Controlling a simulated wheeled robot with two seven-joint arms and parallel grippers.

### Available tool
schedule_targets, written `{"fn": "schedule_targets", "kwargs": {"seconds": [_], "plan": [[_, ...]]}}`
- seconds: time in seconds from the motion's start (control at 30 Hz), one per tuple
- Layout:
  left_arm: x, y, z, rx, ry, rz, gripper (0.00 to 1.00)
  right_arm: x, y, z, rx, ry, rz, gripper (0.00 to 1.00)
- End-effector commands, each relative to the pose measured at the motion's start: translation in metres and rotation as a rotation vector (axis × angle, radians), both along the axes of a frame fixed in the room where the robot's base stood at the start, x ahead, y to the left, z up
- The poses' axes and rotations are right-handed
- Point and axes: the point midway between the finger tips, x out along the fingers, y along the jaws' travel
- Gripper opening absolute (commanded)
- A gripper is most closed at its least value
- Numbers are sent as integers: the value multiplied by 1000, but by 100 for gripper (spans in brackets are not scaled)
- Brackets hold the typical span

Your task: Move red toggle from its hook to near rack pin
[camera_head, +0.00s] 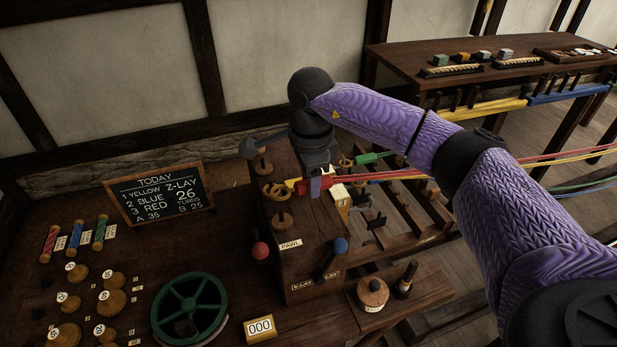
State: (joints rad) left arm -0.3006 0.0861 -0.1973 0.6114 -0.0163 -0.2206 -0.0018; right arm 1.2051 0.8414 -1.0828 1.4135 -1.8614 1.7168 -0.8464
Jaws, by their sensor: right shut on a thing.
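The red toggle (327,181) is at the top of the dark wooden gear box (305,255), with red strands running from it to the right. My right gripper (316,186) points down over the box and is shut on the red toggle. Its fingers partly cover the toggle, and I cannot tell whether the toggle is still on its hook. A yellow piece (291,184) shows just left of the fingers. Dark rack pins (456,100) stand along the front of the back table; which is the near one is unclear. My left gripper is not in view.
A green toggle (366,158) lies behind the gripper. Yellow (485,109) and blue (570,93) strands hang along the back rack. A green wheel (190,308) and the TODAY board (160,194) stand left.

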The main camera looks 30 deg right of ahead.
Motion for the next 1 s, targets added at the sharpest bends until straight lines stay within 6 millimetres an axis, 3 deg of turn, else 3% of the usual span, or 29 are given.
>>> {"fn": "schedule_targets", "kwargs": {"seconds": [0.27,0.7,1.0], "plan": [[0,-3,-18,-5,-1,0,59,0,0,-21,0,1,0,0],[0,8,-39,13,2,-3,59,0,0,-51,0,1,1,0],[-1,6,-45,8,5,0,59,0,0,-61,0,0,1,0]]}}
